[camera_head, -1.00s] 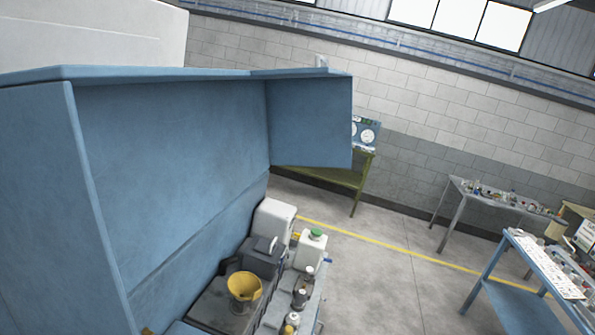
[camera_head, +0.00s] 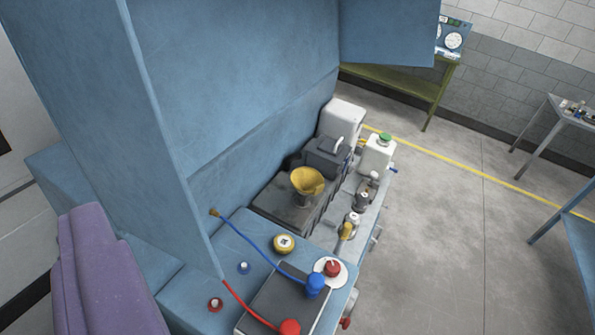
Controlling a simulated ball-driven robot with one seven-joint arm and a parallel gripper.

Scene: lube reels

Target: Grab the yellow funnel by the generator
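The yellow funnel (camera_head: 307,180) stands on a dark grey tray-like surface (camera_head: 275,207) on the blue bench, near the middle of the head camera view. Its wide yellow mouth faces up and its lower part looks dark. A dark grey boxy unit (camera_head: 326,157), possibly the generator, sits just behind it, close to the blue back panel. My gripper does not show in this view, so its state and its distance from the funnel cannot be seen.
A white box (camera_head: 342,120) and a green-capped white jug (camera_head: 378,155) stand behind. Small bottles (camera_head: 352,224) line the right edge. A blue hood panel (camera_head: 245,80) overhangs left; open floor (camera_head: 440,250) lies right.

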